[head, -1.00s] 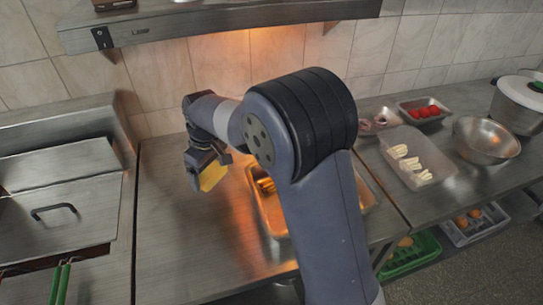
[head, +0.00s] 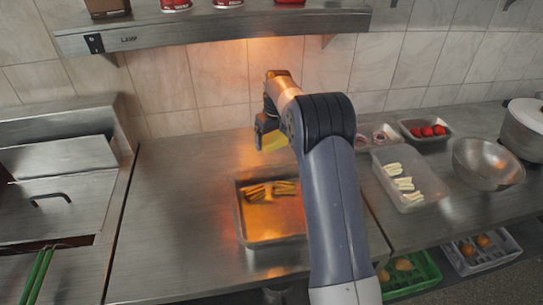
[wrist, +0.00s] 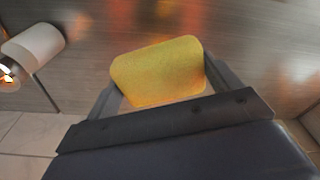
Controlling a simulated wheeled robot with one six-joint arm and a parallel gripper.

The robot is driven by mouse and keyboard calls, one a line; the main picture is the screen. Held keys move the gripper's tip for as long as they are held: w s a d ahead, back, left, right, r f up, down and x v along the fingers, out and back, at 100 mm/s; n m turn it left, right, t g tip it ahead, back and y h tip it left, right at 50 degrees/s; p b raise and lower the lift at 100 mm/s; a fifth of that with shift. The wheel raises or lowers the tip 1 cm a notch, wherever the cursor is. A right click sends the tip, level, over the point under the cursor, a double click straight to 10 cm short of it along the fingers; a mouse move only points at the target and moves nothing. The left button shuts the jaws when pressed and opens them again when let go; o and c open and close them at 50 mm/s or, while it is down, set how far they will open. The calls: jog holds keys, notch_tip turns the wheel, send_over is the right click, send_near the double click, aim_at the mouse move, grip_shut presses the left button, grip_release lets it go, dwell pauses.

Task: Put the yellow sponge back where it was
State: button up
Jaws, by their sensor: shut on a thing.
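My gripper (wrist: 160,88) is shut on the yellow sponge (wrist: 158,70), which sits between the two fingers in the wrist view. In the head view the sponge (head: 275,142) shows below my gripper, partly hidden by the arm. It is held above the steel counter (head: 180,190), behind and above the metal tray. I cannot tell its exact height over the counter.
A metal tray with fried strips (head: 243,215) lies under the orange lamp light. The lamp shelf (head: 220,30) overhangs the back. A clear container of white pieces (head: 415,200), a steel bowl (head: 487,165) and a tray of red items (head: 427,129) stand right. The left counter is clear.

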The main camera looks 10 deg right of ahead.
aim_at(272, 161)
jog(key=shift+f+p, duration=0.55)
jog(key=shift+f, duration=2.75)
jog(key=shift+f, duration=0.15)
jog(key=shift+f, duration=0.15)
jog(key=o, duration=0.8)
jog(key=shift+r, duration=0.2)
jog(key=r, duration=0.4)
jog(key=s+r+b, duration=0.1)
jog(key=r, duration=0.7)
jog(key=shift+s+d+b, duration=0.15)
jog(key=shift+d+b, duration=0.1)
jog(key=shift+b, duration=0.1)
